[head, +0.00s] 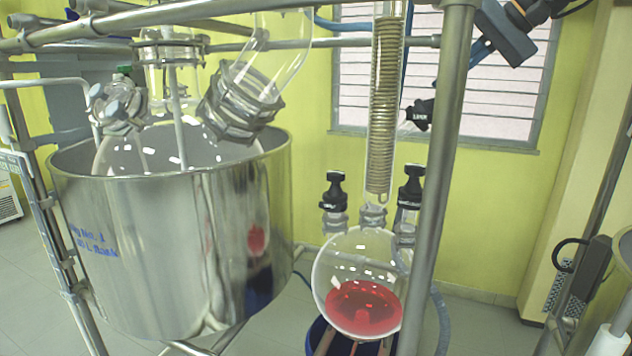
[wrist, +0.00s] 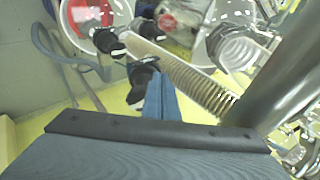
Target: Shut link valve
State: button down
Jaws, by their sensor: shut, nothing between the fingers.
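The link valve (head: 418,114) has a black handle with small white lettering, beside the coiled glass column, above the round flask. In the wrist view a black handle (wrist: 143,75), which looks like the same valve, lies by my fingertips. My gripper (head: 474,62) is at the upper right in the head view, above and to the right of the handle and apart from it there. Its blue fingers (wrist: 160,98) are together and empty in the wrist view. I cannot tell from the wrist view whether they touch the handle. How far the handle is turned is unclear.
The coiled column (head: 385,110) stands left of the valve and a steel post (head: 445,150) to its right. The flask (head: 345,265) with red liquid has two other black handles. A large steel vessel (head: 170,250) fills the left. A window (head: 470,90) is behind.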

jog(key=s+d+r+p, duration=0.2)
jog(key=d+r+p, duration=0.1)
jog(key=d+r, duration=0.1)
jog(key=shift+d+r+p, duration=0.2)
jog(key=shift+d+p, duration=0.15)
jog(key=shift+d, duration=0.45)
jog(key=shift+w, duration=0.1)
